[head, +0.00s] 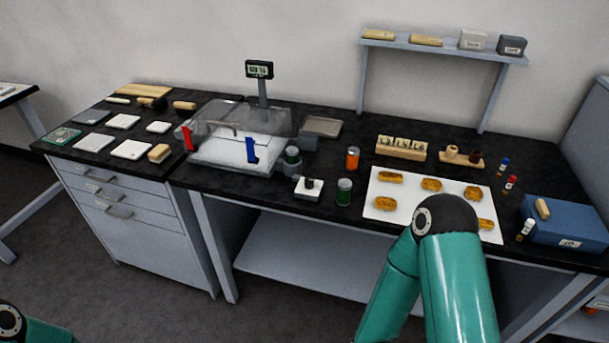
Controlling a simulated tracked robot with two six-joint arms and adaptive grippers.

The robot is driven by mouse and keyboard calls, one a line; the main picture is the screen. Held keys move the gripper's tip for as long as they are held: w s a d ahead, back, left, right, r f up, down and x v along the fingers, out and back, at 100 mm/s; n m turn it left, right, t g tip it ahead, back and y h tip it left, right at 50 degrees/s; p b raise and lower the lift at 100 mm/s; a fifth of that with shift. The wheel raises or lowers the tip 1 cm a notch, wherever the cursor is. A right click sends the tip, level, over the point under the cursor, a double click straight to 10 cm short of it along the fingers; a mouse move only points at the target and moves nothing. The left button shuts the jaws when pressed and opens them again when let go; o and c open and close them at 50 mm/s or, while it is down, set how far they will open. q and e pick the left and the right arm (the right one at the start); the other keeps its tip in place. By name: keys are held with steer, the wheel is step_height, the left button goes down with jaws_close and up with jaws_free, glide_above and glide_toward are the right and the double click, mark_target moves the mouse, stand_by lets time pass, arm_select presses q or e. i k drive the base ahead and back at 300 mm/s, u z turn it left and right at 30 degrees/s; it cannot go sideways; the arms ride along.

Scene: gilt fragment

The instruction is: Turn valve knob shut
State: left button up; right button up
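A small white block with a dark knob (309,185) on top sits near the front edge of the black bench. It may be the valve knob, but no label is readable at this size and I cannot tell how far it is turned. Right of it stands a dark green-banded jar, apart from it. My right arm comes in from the bottom right, with its dark joint in front of the white sheet; its gripper is not visible. Only a bit of my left arm shows at the bottom left corner, without its gripper.
A clear chamber (228,118) with red and blue upright parts stands behind, left of the block. A green-banded jar (344,192) and an orange jar (353,158) are close by. A white sheet (400,218) bears several golden pieces. A blue box (570,225) is at right.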

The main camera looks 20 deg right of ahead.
mark_target(310, 181)
steer(key=i, duration=0.9)
steer(key=z, duration=0.05)
